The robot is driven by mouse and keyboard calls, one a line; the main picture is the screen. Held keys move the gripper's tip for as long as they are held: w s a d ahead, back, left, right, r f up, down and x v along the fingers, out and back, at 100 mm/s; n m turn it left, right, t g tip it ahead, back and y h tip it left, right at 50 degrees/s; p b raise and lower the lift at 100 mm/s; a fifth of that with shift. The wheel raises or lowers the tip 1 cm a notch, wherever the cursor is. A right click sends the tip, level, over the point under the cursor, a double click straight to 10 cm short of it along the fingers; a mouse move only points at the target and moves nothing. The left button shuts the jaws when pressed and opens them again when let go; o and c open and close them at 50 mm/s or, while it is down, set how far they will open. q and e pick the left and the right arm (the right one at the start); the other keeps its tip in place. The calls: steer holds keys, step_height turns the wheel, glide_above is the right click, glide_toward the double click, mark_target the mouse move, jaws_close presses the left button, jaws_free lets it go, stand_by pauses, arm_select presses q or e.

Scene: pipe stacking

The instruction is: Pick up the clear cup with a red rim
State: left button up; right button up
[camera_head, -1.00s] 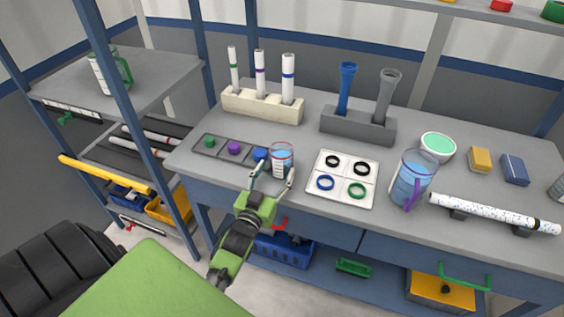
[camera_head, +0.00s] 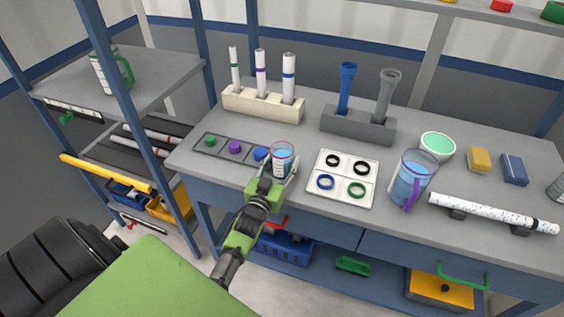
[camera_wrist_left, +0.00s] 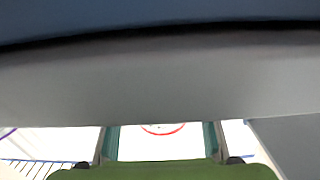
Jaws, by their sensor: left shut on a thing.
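The clear cup with a red rim (camera_head: 282,157) stands upright at the front of the grey workbench, with blue liquid and dark marks on its side. My left gripper (camera_head: 281,172) reaches it from the front, its fingers on either side of the cup and shut on it. In the left wrist view, part of the red rim (camera_wrist_left: 162,129) shows between the two fingers of my left gripper (camera_wrist_left: 161,138); most of the cup is hidden there. I see no clear lift off the bench. My right gripper is not in view.
A tray with coloured knobs (camera_head: 235,147) lies close left of the cup. A white panel with rings (camera_head: 343,178) lies close right. A blue pitcher with a purple handle (camera_head: 412,178) stands further right. Behind are a beige tube rack (camera_head: 262,104) and a grey holder (camera_head: 357,126).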

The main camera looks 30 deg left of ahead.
mark_target(286, 147)
arm_select(q)
steer(key=shift+r, duration=0.1)
steer(key=shift+r, duration=0.35)
step_height(286, 147, up, 2)
steer(key=shift+r, duration=0.1)
steer(key=s+d+r, duration=0.4)
steer(key=s+r, duration=0.6)
steer(key=s, duration=0.3)
steer(key=shift+s, duration=0.15)
stand_by(0.4)
